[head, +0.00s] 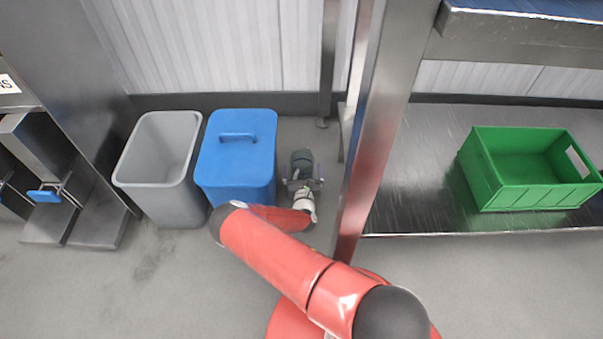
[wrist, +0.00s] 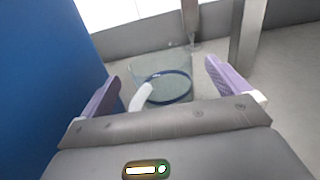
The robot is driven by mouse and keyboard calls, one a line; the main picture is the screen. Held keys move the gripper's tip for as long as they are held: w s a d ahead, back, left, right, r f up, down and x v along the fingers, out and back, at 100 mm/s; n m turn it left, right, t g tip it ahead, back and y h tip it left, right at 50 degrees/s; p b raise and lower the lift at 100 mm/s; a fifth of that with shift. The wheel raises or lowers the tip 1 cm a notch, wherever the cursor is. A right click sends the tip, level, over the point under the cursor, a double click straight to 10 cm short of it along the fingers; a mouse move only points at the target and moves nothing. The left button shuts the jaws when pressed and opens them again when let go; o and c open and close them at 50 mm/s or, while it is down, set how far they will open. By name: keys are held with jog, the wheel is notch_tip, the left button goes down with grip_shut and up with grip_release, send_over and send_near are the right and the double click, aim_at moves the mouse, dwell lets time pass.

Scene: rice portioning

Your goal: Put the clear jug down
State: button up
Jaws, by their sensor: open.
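The clear jug (wrist: 167,76) shows in the wrist view, see-through, with a dark blue ring and a white handle (wrist: 140,98). It appears to stand on the grey floor, near the wall and beside a metal post. My gripper (wrist: 160,77) is open, with one purple finger on each side of the handle's line. The handle points back toward my gripper, and a gap shows between it and each finger. In the head view my gripper (head: 302,182) is low between the blue bin and the metal rack.
A lidded blue bin (head: 236,160) stands close to my gripper's left, with an open grey bin (head: 160,170) beyond it. A metal rack post (head: 365,140) rises to the right. A green crate (head: 525,185) sits on the rack's low shelf (head: 415,190). The front floor is clear.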

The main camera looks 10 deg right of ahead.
jog(key=shift+w+d, duration=0.15)
jog(key=shift+w, duration=0.65)
jog(key=shift+c, duration=0.4)
jog(key=c, duration=1.4)
jog(key=shift+r, duration=0.1)
jog(key=shift+r, duration=0.1)
